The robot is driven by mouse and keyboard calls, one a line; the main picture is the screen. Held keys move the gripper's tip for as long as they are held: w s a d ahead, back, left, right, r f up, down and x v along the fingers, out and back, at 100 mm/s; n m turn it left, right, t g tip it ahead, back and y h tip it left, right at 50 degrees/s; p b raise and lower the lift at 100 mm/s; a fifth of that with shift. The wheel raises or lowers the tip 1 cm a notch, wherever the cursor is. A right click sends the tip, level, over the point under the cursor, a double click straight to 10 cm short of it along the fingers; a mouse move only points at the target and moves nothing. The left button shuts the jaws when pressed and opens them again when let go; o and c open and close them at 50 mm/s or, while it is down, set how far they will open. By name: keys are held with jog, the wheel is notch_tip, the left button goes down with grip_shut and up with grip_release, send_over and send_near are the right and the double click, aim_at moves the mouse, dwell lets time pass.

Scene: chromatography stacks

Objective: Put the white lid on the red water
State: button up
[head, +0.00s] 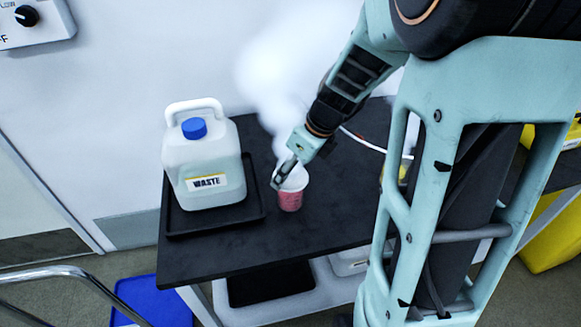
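A small cup of red water (290,200) stands upright on the black tabletop, right of the waste jug. A pale white band (298,181) shows at its top. I cannot tell whether this is the white lid or the cup's own clear rim. My gripper (281,177) reaches down from the upper right, with its dark fingers at the cup's upper left edge. The fingers overlap the rim in the head view, and their gap is too small to read. No separate white lid can be made out elsewhere.
A white waste jug (205,160) with a blue cap stands in a black tray (215,219) to the left. A white vapour plume (285,80) rises behind my gripper. The black tabletop (270,248) is clear in front. A white cable (360,139) lies behind.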

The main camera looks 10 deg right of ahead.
jog(key=shift+f, duration=0.1)
jog(key=o, duration=1.2)
jog(key=o, duration=0.4)
notch_tip(320, 180, up, 7)
jog(key=p, duration=0.7)
jog(key=shift+p, duration=0.3)
